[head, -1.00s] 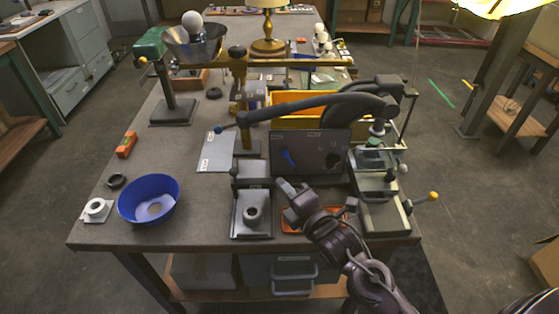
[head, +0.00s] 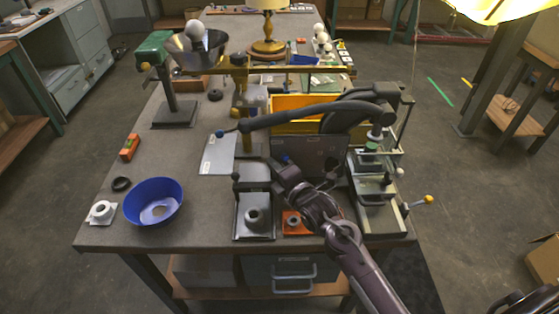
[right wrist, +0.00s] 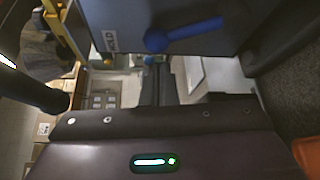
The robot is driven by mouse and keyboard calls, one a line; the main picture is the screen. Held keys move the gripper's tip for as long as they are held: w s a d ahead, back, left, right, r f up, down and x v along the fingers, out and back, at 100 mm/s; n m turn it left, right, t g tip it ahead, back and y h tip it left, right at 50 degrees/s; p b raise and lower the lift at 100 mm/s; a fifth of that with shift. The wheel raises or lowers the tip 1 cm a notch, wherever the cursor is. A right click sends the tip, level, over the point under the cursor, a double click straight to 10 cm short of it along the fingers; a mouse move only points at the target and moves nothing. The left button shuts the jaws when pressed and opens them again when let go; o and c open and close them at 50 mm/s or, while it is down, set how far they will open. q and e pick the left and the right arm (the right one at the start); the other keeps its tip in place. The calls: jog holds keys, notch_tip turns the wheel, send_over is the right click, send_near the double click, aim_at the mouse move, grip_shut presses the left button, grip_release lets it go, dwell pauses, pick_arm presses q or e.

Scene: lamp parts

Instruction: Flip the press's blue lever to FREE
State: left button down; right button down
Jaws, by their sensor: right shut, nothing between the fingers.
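The press's blue lever (right wrist: 185,35) lies against a grey panel (right wrist: 135,15) in the right wrist view, beside a white label that seems to read HOLD (right wrist: 109,39). In the head view the grey panel (head: 325,155) stands upright, and only a bit of blue lever (head: 286,159) shows past my gripper. My right gripper (head: 279,166) is at the panel's lower left, in front of the lever. In the wrist view its fingers (right wrist: 157,80) are shut and empty, just below the lever; I cannot tell whether they touch it. No FREE label is readable. My left gripper is not in view.
A long dark handle (head: 300,115) passes above the panel. A metal plate fixture (head: 254,217) and an orange block with a ring (head: 295,223) sit at the front edge. A blue bowl (head: 152,203) stands left. A vise-like fixture (head: 378,190) stands close on the right.

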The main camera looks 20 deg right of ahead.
aim_at(282, 158)
jog(key=shift+s+d+r, duration=0.1)
jog(key=shift+d, duration=0.6)
jog(key=shift+s+d+r+m+t+b, duration=0.15)
jog(key=shift+d+r+m+t+b, duration=0.2)
jog(key=shift+m, duration=0.35)
jog(key=shift+s+d+m+t+b, duration=0.1)
jog(key=shift+d+m+t+b, duration=0.3)
jog(key=shift+m+b, duration=0.2)
jog(key=m, duration=0.1)
jog(key=d+m+t+b, duration=0.2)
jog(key=shift+s+r, duration=0.25)
jog(key=shift+s, duration=0.05)
jog(key=m, duration=0.1)
jog(key=d+m+t+b, duration=0.1)
jog(key=m, duration=0.1)
jog(key=d+m+h+b, duration=0.1)
jog(key=shift+s+d+m+t, duration=0.1)
jog(key=shift+s+m+t, duration=0.2)
jog(key=shift+m+t, duration=0.1)
jog(key=shift+s+d, duration=0.1)
jog(key=shift+d, duration=0.2)
jog(key=shift+d, duration=0.1)
